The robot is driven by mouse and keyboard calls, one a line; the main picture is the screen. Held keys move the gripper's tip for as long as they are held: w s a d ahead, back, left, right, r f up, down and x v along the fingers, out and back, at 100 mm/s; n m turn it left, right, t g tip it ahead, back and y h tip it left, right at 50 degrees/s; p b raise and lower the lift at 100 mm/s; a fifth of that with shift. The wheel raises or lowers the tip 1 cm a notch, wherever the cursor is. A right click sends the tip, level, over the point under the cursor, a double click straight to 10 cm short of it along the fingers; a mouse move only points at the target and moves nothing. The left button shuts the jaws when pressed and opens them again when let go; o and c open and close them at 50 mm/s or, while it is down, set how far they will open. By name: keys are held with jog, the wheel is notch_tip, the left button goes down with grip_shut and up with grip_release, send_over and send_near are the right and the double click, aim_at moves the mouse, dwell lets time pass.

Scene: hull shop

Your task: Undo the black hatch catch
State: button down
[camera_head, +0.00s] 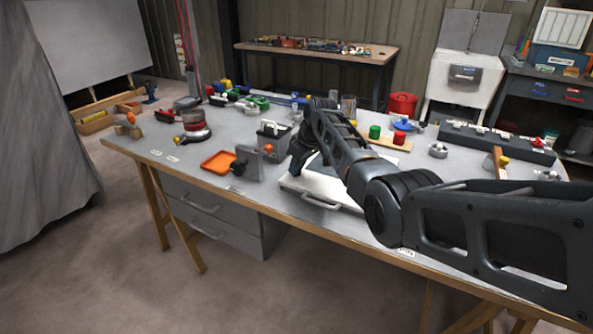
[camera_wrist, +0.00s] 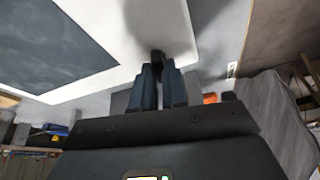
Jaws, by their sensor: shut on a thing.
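The white hatch (camera_head: 322,196) lies on the workbench, partly behind my arm in the head view. In the wrist view its white surface (camera_wrist: 112,28) surrounds a dark grey panel (camera_wrist: 45,45). The black hatch catch (camera_wrist: 157,56) shows as a small dark piece near the hatch's edge, just at my fingertips. My gripper (camera_wrist: 158,72) is shut on the catch, and its fingers cover most of it. In the head view my gripper is over the hatch's left part; its fingertips and the catch cannot be made out there.
A grey upright plate with a black knob (camera_head: 238,168) and an orange tray (camera_head: 217,161) stand left of the hatch. A grey metal box (camera_head: 273,138) is behind. Red and green cylinders (camera_head: 374,132) stand on a board beyond my arm. The bench's front left is clear.

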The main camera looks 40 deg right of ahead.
aim_at(306, 179)
jog(key=shift+n+y+b, duration=0.4)
jog(key=shift+n+b, duration=0.4)
jog(key=shift+n, duration=0.3)
jog(key=c, duration=1.2)
grip_release()
jog(key=shift+o, duration=0.2)
jog(key=shift+d, duration=0.1)
jog(key=v, duration=0.7)
jog(key=shift+r, duration=0.4)
jog(key=shift+s+d, duration=0.1)
